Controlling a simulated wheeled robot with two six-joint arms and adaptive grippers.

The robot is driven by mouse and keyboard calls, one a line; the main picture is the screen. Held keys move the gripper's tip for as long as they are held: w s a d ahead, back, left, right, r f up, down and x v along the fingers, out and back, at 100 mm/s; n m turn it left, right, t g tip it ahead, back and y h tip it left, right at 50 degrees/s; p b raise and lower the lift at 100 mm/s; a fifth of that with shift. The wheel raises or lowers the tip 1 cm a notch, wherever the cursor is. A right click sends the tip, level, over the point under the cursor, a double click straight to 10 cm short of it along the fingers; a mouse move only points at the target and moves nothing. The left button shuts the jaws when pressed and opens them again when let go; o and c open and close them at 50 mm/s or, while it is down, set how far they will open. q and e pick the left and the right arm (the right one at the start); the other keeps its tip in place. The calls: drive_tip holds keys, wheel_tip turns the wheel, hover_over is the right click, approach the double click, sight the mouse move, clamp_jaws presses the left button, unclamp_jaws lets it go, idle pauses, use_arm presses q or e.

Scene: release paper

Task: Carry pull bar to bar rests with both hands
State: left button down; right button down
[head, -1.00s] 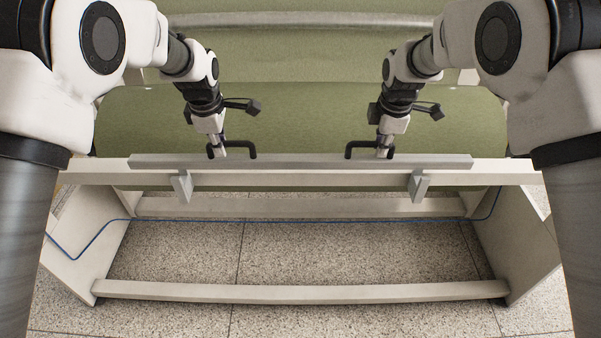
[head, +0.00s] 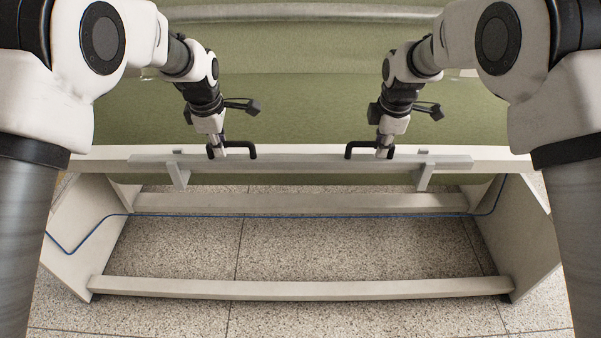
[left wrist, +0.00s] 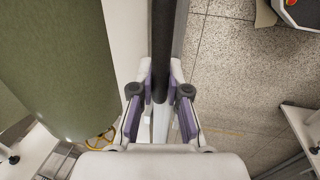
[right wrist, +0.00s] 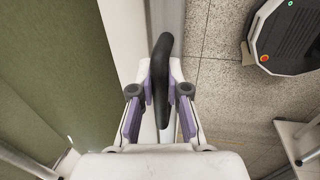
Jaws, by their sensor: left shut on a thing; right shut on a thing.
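The pull bar (head: 300,163) is a long grey bar with two black handles, lying level across the head view. My left gripper (head: 217,151) is shut on its left handle (head: 243,144), which runs between the fingers in the left wrist view (left wrist: 161,60). My right gripper (head: 384,151) is shut on its right handle (head: 356,145), also seen in the right wrist view (right wrist: 162,75). The bar rests are two grey brackets, left (head: 181,178) and right (head: 424,178), on the white beam. The bar crosses over both, with small tips showing behind it. I cannot tell whether it touches them.
The white frame's beam (head: 95,158) runs behind the bar, with a green roll (head: 300,110) beyond. White side panels (head: 85,220) and a low front rail (head: 300,288) enclose open speckled floor. A blue cable (head: 300,216) crosses the frame.

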use_arm(q)
drive_tip(key=c, duration=1.2)
unclamp_jaws()
drive_tip(key=shift+p, duration=0.3)
use_arm(e)
drive_tip(key=c, duration=1.2)
unclamp_jaws()
use_arm(q)
drive_tip(key=shift+o, duration=0.2)
drive_tip(key=shift+s+r, duration=0.1)
use_arm(e)
drive_tip(key=shift+o, duration=0.2)
drive_tip(key=shift+s, duration=0.1)
drive_tip(key=shift+r, duration=0.1)
use_arm(q)
drive_tip(key=shift+r, duration=0.1)
use_arm(e)
drive_tip(key=shift+r, duration=0.1)
use_arm(q)
wheel_tip(320, 180, up, 12)
drive_tip(key=s, duration=0.2)
drive_tip(key=shift+s+f, duration=0.15)
drive_tip(key=shift+f, duration=0.1)
use_arm(e)
wheel_tip(320, 180, up, 12)
drive_tip(key=s, duration=0.2)
drive_tip(key=shift+s+f, duration=0.2)
drive_tip(key=shift+f, duration=0.05)
